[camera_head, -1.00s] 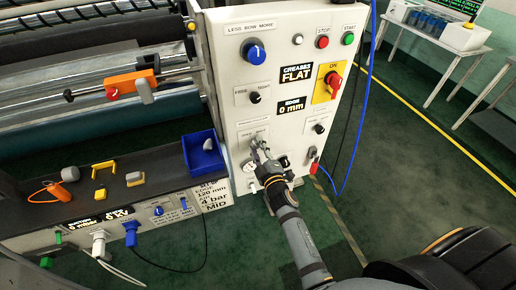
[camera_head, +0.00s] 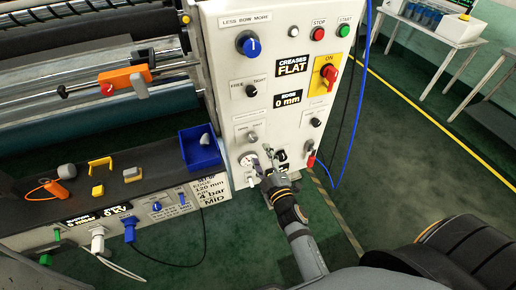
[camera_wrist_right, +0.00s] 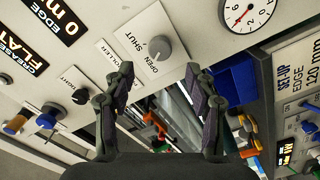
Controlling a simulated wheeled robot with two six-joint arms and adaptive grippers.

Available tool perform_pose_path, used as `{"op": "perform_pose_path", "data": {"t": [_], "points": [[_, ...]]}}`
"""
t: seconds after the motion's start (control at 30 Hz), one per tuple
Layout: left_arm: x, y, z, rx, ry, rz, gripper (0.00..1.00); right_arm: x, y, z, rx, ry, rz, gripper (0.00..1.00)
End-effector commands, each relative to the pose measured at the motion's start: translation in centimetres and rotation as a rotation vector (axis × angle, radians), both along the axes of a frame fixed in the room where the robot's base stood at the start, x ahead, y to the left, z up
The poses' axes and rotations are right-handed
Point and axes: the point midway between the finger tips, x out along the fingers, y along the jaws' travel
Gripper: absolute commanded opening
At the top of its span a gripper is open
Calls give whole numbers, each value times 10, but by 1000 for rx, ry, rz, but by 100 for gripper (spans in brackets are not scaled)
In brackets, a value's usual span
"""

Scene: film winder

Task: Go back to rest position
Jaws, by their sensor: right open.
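My right gripper (camera_head: 262,166) is in front of the lower part of the white control panel (camera_head: 222,60). In the right wrist view its two fingers (camera_wrist_right: 163,98) are spread apart with nothing between them. The grey OPEN/SHUT knob (camera_wrist_right: 160,47) shows beyond the fingertips, apart from them. In the head view that knob (camera_head: 252,137) is just above the gripper. My left gripper is not in view.
A round gauge (camera_wrist_right: 246,12) is on the panel near the gripper. A blue bin (camera_head: 200,149) stands on the dark shelf to the left, with several small tools. A blue cable (camera_head: 352,110) hangs at the panel's right side.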

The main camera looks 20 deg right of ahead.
Motion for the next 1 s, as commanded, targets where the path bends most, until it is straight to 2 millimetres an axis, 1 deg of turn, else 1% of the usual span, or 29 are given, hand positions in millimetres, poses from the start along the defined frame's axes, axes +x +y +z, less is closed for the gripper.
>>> {"op": "perform_pose_path", "data": {"t": [0.1,0.77,0.83,0.87,0.97,1.0], "points": [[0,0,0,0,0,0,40,-5,0,0,1,-1,-1,56],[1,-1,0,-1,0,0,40,-4,0,-1,2,2,0,56],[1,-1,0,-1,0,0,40,-5,0,-16,19,31,1,56],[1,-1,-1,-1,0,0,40,-6,0,-27,35,54,0,56],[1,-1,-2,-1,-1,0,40,-16,0,-92,122,187,-12,56],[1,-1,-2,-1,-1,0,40,-24,-2,-125,167,260,-24,56]]}}
